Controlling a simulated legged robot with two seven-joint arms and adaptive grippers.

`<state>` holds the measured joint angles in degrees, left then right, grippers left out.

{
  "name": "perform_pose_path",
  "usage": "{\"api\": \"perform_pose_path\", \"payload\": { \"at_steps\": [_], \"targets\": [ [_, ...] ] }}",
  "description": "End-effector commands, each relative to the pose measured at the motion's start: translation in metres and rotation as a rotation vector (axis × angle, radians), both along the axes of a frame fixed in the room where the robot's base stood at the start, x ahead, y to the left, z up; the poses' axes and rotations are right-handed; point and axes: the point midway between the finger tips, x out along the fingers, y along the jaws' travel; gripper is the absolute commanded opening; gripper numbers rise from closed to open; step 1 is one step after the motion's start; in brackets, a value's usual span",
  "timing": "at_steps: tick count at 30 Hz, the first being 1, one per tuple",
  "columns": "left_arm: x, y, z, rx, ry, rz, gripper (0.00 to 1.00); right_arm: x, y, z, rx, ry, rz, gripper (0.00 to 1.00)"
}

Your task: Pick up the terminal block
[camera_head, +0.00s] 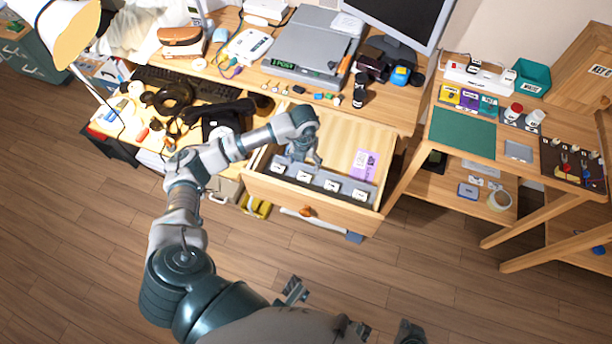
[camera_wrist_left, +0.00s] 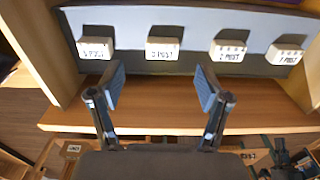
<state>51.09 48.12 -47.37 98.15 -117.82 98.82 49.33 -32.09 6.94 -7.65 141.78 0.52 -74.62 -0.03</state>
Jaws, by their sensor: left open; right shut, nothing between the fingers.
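Several small white terminal blocks with "POST" labels stand in a row in a grey tray (camera_head: 318,184) in the open drawer (camera_head: 310,201). In the left wrist view they are a far-left block (camera_wrist_left: 96,47), a second block (camera_wrist_left: 162,48), a third block (camera_wrist_left: 228,50) and a far-right block (camera_wrist_left: 285,54). The leading digits are hard to read. My left gripper (camera_head: 303,157) is over the drawer; in the wrist view its open fingers (camera_wrist_left: 160,92) are empty, apart from the blocks, with the middle two beyond the gap. My right gripper (camera_head: 410,333) is barely visible at the bottom edge.
A grey device (camera_head: 312,45) with a green display stands on the desk behind the drawer. A purple card (camera_head: 364,164) lies in the drawer. The drawer's front panel stands near the left fingers. A side table (camera_head: 462,132) is at the right. The wooden floor in front is mostly clear.

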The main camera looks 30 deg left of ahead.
Motion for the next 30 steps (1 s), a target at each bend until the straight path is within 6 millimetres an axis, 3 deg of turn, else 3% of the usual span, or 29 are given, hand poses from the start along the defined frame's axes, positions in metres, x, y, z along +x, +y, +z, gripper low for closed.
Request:
{"api": "perform_pose_path", "payload": {
  "at_steps": [8, 16, 25, 30],
  "targets": [
    [-0.002, 0.001, -0.027, -0.003, 0.000, -0.001, 0.77, 0.019, 0.008, 0.004, 0.021, -0.101, 0.006, 0.00],
    [-0.006, -0.002, -0.068, -0.003, 0.001, -0.001, 0.77, 0.050, 0.020, 0.015, 0.063, -0.272, 0.015, 0.00],
    [-0.005, -0.003, -0.071, -0.001, -0.003, -0.001, 0.77, 0.056, 0.021, 0.020, 0.072, -0.306, 0.016, 0.00],
    [-0.005, -0.003, -0.071, -0.002, -0.002, -0.001, 0.37, 0.056, 0.021, 0.019, 0.069, -0.303, 0.016, 0.00]
  ]
}}
